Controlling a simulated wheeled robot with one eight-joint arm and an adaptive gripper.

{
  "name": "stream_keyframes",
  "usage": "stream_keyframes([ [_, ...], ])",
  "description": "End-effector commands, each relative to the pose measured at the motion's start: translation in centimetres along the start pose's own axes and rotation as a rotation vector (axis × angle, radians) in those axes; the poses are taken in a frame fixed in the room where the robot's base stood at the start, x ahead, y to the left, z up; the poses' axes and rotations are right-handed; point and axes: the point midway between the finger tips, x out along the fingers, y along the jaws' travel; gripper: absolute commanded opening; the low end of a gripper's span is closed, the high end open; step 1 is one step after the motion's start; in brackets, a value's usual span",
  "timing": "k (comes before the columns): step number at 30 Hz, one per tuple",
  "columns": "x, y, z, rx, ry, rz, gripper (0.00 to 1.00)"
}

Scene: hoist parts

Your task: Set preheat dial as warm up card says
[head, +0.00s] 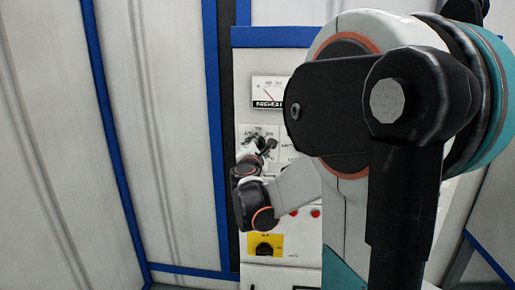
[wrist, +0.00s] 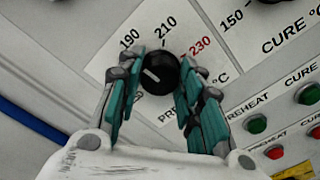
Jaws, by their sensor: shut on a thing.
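The preheat dial is a black round knob (wrist: 160,74) on a white plate, with 190 and 210 in black and 230 in red around it. Its white mark lies on the left half of the knob, on the 190 side; the exact reading is unclear. My gripper (wrist: 158,85) has its teal-padded fingers on both sides of the knob and is shut on it. In the head view my gripper (head: 264,148) is at the panel's upper left, and the dial is mostly hidden behind it. I cannot make out a warm up card.
A meter (head: 268,92) sits above the dial. A second knob (wrist: 270,2), marked CURE, is to its right. Green button (wrist: 257,124) and red button (wrist: 274,152) are at lower right. A yellow plate with a black switch (head: 264,248) is lower down. My arm hides the panel's right side.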

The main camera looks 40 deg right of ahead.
Motion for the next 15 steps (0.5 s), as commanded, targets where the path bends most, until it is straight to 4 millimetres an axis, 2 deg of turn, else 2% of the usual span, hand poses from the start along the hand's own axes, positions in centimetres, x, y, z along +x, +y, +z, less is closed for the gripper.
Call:
stream_keyframes([
  [15,-0.01,-0.02,0.01,0.098,0.000,0.000,0.10],
])
